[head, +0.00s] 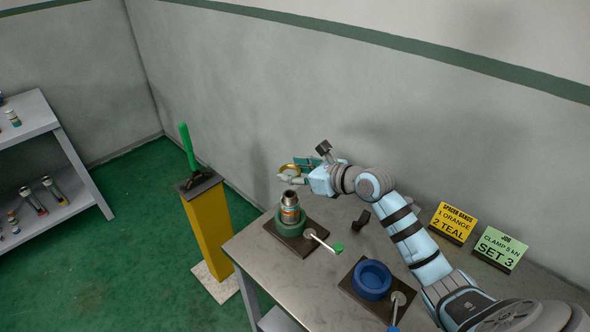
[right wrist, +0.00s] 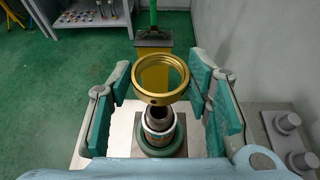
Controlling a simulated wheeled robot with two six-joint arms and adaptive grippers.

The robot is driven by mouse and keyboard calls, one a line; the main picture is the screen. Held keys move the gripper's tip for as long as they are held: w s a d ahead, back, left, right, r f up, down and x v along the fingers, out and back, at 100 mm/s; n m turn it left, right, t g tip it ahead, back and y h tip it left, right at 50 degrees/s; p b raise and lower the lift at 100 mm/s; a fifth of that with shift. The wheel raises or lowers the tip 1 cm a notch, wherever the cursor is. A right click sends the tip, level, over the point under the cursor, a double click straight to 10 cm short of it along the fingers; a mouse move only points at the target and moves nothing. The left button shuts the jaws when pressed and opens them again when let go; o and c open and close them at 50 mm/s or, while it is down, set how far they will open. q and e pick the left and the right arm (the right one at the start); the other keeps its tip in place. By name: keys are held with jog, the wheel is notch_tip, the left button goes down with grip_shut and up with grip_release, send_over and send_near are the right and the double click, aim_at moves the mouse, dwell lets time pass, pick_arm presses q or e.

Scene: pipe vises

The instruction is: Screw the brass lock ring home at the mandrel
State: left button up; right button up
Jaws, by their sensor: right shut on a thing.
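The brass lock ring (head: 289,168) is held by my right gripper (head: 293,173), above and apart from the mandrel (head: 290,197). In the right wrist view the ring (right wrist: 160,98) sits between the green finger pads, with the mandrel (right wrist: 158,117) below it. The mandrel stands upright in a green round vise (head: 291,226) on a dark base. An orange band (head: 291,213) and a teal one show around the mandrel. Whether the ring is centred over the mandrel I cannot tell. My left gripper is not in view.
A blue vise (head: 372,280) stands on the table (head: 262,250) at the front right. A yellow card (head: 453,220) reads 1 orange, 2 teal; a green card (head: 500,248) reads clamp 5 kN, set 3. A yellow pedestal (head: 207,235) with a green lever stands left.

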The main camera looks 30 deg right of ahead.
aim_at(293, 196)
notch_tip(293, 196, down, 5)
jog(key=b, duration=0.3)
jog(key=shift+f+b, duration=0.15)
jog(key=shift+b, duration=0.25)
jog(key=shift+f, duration=0.15)
jog(key=shift+p, duration=0.4)
dwell(0.8)
jog(key=shift+f+b, duration=1.2)
jog(key=shift+f, duration=0.35)
jog(key=o, duration=1.3)
jog(key=shift+r, duration=0.1)
